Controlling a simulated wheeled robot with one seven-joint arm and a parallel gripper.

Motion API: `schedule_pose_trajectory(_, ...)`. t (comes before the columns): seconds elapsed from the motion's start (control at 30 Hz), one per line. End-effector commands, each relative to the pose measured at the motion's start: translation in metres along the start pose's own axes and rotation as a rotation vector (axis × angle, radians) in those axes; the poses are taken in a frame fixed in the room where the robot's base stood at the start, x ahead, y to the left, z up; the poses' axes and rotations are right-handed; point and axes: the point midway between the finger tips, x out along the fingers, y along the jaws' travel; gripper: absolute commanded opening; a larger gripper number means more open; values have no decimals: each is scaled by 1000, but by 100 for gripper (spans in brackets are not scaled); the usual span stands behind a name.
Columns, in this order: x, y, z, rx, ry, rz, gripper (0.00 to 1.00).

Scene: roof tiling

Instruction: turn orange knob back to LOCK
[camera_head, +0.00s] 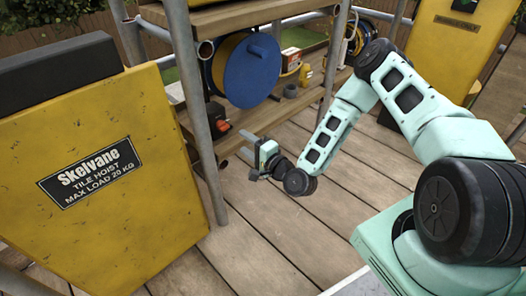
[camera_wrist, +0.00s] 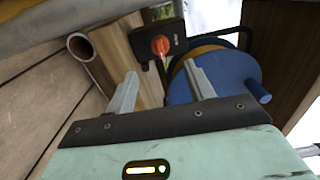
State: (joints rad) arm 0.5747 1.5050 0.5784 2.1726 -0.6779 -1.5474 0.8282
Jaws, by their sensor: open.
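The orange knob (camera_wrist: 160,45) sits on a dark box (camera_wrist: 152,27) in the wrist view, beyond my fingertips and between their lines. In the head view, the knob (camera_head: 222,125) shows as a small orange-red spot on the dark box on the lower shelf. My gripper (camera_head: 250,156) is in front of that shelf, apart from the knob. In the wrist view, the two fingers of my gripper (camera_wrist: 160,74) stand apart with nothing between them. The marking beside the knob is too small to read.
A blue cable reel (camera_wrist: 224,76) stands right of the knob in the wrist view. A pipe end (camera_wrist: 79,45) and wooden board are on the left. In the head view, a scaffold pole (camera_head: 192,95) stands left of the knob. The plank floor (camera_head: 300,225) is clear.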

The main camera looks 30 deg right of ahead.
Motion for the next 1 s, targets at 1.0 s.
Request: schedule_pose_trajectory(1.0, -72, 0, 0, 0, 0, 1, 53)
